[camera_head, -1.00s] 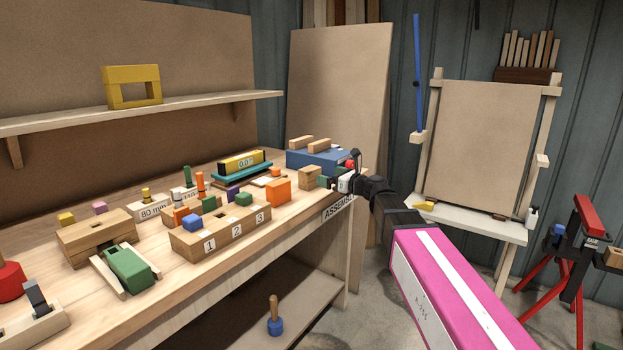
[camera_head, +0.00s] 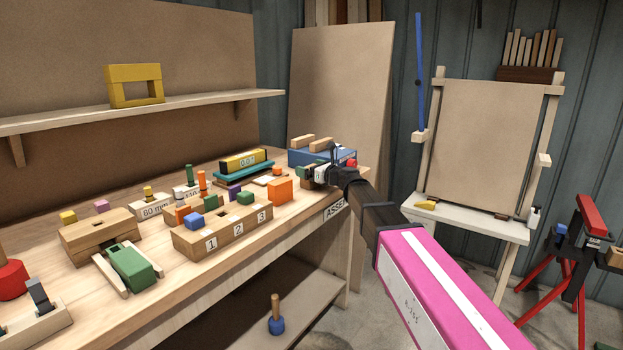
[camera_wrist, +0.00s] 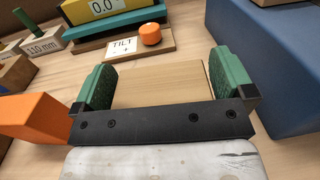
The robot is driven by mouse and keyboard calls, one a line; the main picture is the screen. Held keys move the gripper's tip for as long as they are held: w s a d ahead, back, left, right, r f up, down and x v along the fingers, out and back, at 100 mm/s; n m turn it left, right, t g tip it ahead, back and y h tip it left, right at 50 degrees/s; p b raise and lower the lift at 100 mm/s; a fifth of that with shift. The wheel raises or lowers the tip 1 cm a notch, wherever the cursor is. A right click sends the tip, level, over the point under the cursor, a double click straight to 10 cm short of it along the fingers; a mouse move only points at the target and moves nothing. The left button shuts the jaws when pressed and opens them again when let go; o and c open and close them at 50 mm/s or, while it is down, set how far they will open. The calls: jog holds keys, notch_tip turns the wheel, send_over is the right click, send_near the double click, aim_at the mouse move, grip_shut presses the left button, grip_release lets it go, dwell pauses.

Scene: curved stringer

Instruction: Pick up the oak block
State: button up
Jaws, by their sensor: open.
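The oak block (camera_wrist: 160,86) is pale wood with a flat top. In the wrist view it lies between the two green fingers of my gripper (camera_wrist: 163,70), which are open on either side of it. A small gap seems to show at the right finger; I cannot tell whether the left finger touches. The near part of the block is hidden by the black gripper bar. In the head view my gripper (camera_head: 313,172) is over the back right end of the workbench and hides most of the block.
An orange block (camera_wrist: 32,117) is close on the left, also in the head view (camera_head: 279,190). A blue box (camera_wrist: 275,70) stands close on the right. A small board marked TILT with an orange knob (camera_wrist: 150,34) lies beyond. The workbench's (camera_head: 290,226) front edge is nearby.

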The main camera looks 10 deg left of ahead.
jog(key=shift+w+a, duration=0.1)
jog(key=shift+a, duration=0.05)
jog(key=shift+c, duration=0.3)
jog(key=c, duration=0.8)
jog(key=shift+r, duration=0.1)
